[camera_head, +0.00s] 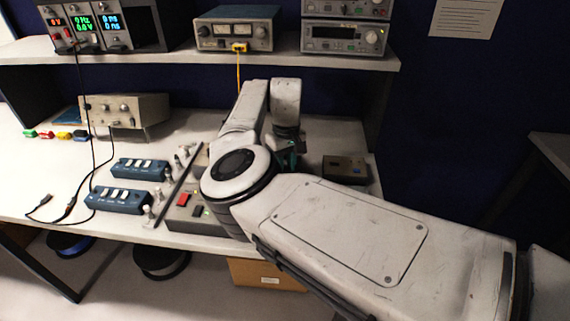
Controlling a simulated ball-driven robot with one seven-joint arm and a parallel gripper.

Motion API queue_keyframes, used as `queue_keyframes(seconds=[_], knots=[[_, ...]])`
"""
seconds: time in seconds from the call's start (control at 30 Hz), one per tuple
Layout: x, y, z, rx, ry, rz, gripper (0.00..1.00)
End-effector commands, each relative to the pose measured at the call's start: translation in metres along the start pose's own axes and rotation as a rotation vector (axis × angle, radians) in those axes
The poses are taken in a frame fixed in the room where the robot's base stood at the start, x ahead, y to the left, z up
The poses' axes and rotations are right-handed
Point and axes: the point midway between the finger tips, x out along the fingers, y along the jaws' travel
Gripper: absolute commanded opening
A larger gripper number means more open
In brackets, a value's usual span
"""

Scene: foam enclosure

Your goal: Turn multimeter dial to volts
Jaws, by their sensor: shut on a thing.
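My gripper (288,157) is low over the right part of the white bench, just behind my arm's round white joint. Only a little of it shows, with teal at its tip. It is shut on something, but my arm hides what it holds. I cannot pick out a multimeter or its dial for sure. A dark brown box (345,168) with a small yellow mark lies on the bench just right of my gripper. A grey panel (185,213) with red and black switches is partly hidden under my arm.
A shelf (190,60) above the bench holds lit display units (97,27), a grey meter unit (237,27) with a yellow cable, and stacked instruments (345,38). Two blue switch boxes (118,200), loose leads (70,208) and a beige instrument (124,112) stand on the left.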

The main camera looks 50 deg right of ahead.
Motion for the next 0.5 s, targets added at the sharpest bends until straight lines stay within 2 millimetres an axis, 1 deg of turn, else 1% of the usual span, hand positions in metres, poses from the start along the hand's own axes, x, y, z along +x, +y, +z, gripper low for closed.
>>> queue_keyframes(seconds=[0.27, 0.5], knots=[[-0.0006, 0.0001, 0.0005, 0.048, -0.001, 0.001, 0.0], [-0.0013, 0.0002, 0.0009, 0.197, 0.002, 0.002, 0.0]])
